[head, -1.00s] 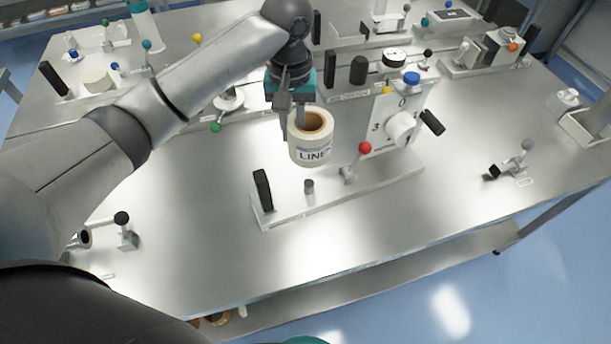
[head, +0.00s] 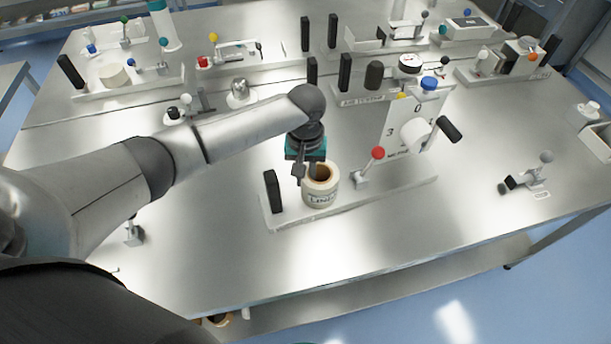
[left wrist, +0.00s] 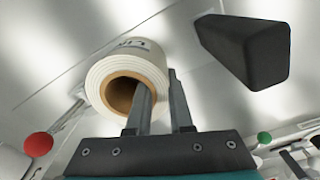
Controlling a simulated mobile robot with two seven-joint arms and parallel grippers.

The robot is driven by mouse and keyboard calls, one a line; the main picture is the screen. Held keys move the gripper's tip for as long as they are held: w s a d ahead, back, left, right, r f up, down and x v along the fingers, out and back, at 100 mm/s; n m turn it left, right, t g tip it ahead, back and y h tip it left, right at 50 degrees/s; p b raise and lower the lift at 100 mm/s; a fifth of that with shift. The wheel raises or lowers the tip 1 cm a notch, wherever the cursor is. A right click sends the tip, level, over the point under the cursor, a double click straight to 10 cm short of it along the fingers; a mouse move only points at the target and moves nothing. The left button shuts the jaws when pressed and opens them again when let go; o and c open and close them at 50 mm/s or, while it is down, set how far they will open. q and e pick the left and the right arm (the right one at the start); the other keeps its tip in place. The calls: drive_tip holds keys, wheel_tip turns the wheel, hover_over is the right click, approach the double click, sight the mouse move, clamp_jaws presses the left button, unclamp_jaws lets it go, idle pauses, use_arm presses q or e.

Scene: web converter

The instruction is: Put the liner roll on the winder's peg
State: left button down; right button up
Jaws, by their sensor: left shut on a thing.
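The liner roll (head: 321,192) is cream-white with a brown core and a "LINER" label. In the head view it is upright over the winder's base plate (head: 395,196), between the black upright handle (head: 272,191) and the red-knobbed lever (head: 378,153). My left gripper (head: 308,175) is shut on the roll's wall from above. In the left wrist view, one finger of the gripper (left wrist: 160,90) is inside the core of the roll (left wrist: 98,80) and the other outside. The winder's peg is hidden; I cannot tell whether the roll is around it or resting on the plate.
The winder's white numbered panel (head: 400,118) with its white hub (head: 415,132) and black handle (head: 450,129) stands to the right. Other fixtures, including a dial gauge (head: 409,64), stand behind.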

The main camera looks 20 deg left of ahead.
use_arm(q)
drive_tip(key=c, duration=0.8)
unclamp_jaws()
wheel_tip(320, 180, up, 12)
drive_tip(key=shift+r+p, duration=0.1)
drive_tip(key=shift+p, duration=0.55)
